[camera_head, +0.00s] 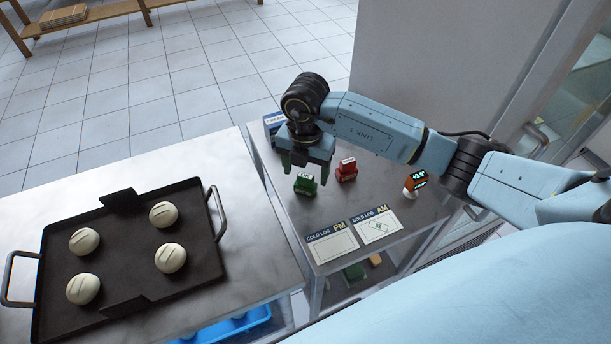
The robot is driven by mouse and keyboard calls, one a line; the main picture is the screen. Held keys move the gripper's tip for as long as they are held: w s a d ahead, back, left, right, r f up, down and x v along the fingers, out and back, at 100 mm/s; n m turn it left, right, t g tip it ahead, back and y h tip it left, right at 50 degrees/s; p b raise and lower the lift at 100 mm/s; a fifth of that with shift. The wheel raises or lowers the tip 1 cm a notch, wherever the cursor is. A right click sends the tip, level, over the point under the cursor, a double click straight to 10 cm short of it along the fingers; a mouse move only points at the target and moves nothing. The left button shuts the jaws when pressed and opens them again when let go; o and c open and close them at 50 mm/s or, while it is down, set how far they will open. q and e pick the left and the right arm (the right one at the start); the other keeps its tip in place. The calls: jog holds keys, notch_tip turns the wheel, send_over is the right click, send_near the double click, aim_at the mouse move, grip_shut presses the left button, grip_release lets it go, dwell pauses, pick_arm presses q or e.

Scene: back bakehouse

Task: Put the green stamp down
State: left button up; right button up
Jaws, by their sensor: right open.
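The green stamp (305,184) stands upright on the small steel side table, near its left edge. My right gripper (306,168) is open just above and around the stamp's upper part; whether a finger touches it I cannot tell. A red stamp (347,170) stands just to its right. In front lie two cards: the "COLD LOG PM" card (333,245) is blank, and the "COLD LOG AM" card (378,226) bears a green diamond mark. My left gripper is not in view.
On the left bench, a black tray (140,215) holds several scored dough balls. A pale wall (430,60) rises behind my right arm.

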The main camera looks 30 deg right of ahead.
aim_at(305, 175)
notch_tip(305, 175, up, 8)
jog(key=shift+p, duration=0.3)
jog(key=shift+r, duration=0.4)
